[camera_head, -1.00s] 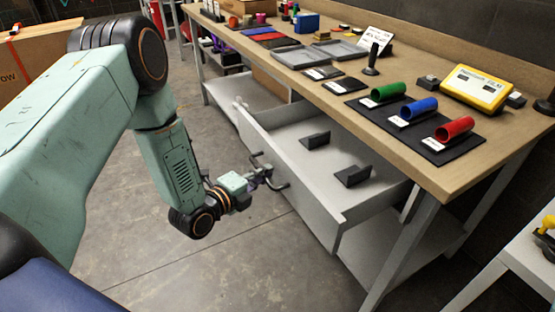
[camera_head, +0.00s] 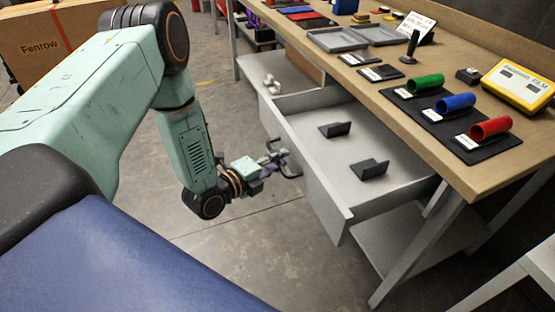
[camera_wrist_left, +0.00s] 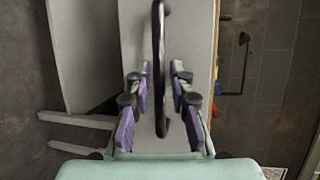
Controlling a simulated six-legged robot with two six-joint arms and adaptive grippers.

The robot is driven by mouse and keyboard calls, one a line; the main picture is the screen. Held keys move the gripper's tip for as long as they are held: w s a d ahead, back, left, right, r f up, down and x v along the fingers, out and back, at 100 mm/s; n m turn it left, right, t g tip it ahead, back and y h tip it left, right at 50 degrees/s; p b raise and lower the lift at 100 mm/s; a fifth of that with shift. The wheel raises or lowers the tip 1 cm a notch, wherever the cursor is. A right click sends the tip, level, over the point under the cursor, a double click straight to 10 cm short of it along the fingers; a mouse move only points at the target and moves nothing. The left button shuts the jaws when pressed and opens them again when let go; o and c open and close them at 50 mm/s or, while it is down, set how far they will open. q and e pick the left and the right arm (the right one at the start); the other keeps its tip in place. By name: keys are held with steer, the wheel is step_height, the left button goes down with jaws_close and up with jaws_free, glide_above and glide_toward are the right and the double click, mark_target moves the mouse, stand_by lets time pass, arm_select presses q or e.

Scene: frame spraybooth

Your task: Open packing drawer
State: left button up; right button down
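The grey packing drawer (camera_head: 331,188) is pulled well out from under the workbench in the head view. Two dark angled brackets (camera_head: 336,129) lie inside it. Its dark bar handle (camera_head: 290,172) is on the front face. My left gripper (camera_head: 272,164) is at the handle. In the left wrist view, the handle (camera_wrist_left: 159,70) runs upright between the purple-padded fingers (camera_wrist_left: 160,100). The fingers are apart, with a visible gap on each side of the handle. My right gripper is not in view.
The workbench (camera_head: 465,185) carries red, blue and green tubes on a dark mat, a yellow device (camera_head: 522,86) and grey trays (camera_head: 338,40). A white table (camera_head: 515,280) edges in at lower right. A cardboard box (camera_head: 55,45) stands at far left. The floor before the drawer is clear.

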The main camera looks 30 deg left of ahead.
arm_select(q)
steer(key=shift+o, duration=0.8)
steer(key=v, duration=1.2)
steer(key=shift+f, duration=0.1)
